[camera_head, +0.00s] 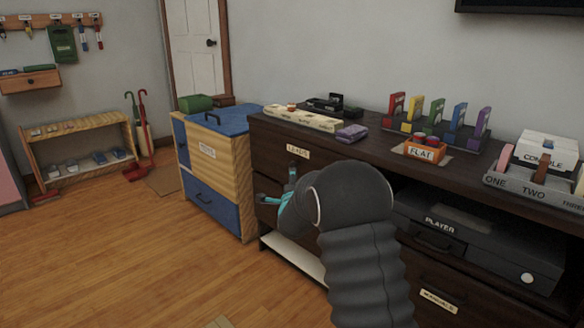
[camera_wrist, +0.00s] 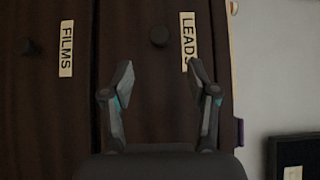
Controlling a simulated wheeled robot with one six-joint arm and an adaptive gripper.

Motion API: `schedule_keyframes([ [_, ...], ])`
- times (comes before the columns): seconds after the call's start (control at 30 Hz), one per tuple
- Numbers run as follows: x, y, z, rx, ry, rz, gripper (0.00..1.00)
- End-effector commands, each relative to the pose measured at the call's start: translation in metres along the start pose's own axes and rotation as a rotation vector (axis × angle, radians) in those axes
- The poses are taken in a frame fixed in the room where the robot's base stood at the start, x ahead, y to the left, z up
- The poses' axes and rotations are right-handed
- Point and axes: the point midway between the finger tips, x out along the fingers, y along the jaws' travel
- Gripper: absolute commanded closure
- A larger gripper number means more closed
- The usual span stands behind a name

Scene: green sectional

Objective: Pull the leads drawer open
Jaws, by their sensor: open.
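The leads drawer (camera_head: 270,146) is the top left drawer in the dark wooden cabinet, with a pale LEADS label (camera_head: 298,152). It looks shut. In the wrist view, which is turned sideways, its front (camera_wrist: 140,25) bears a round dark knob (camera_wrist: 158,36) beside the label. My gripper (camera_head: 277,184) is in front of the drawers, its fingers spread. In the wrist view my gripper (camera_wrist: 160,68) is open and empty, with the knob beyond the fingertips and roughly midway between them. The gap in depth is hard to judge. My arm hides part of the cabinet front in the head view.
The FILMS drawer (camera_wrist: 65,110) adjoins the leads drawer. A blue and wood toy chest (camera_head: 222,170) stands left of the cabinet. The cabinet top holds a cream tray (camera_head: 303,118) and a purple block (camera_head: 351,133). Open wooden floor (camera_head: 120,250) lies at the left.

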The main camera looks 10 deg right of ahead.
Motion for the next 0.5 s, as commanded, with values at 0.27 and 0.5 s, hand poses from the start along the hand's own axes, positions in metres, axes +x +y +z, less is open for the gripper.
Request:
schedule_keyframes([
  [0.27, 0.048, 0.0, -0.001, -0.002, 0.0, 0.001, 0.41],
  [0.5, 0.086, 0.0, -0.001, -0.002, 0.0, 0.001, 0.41],
])
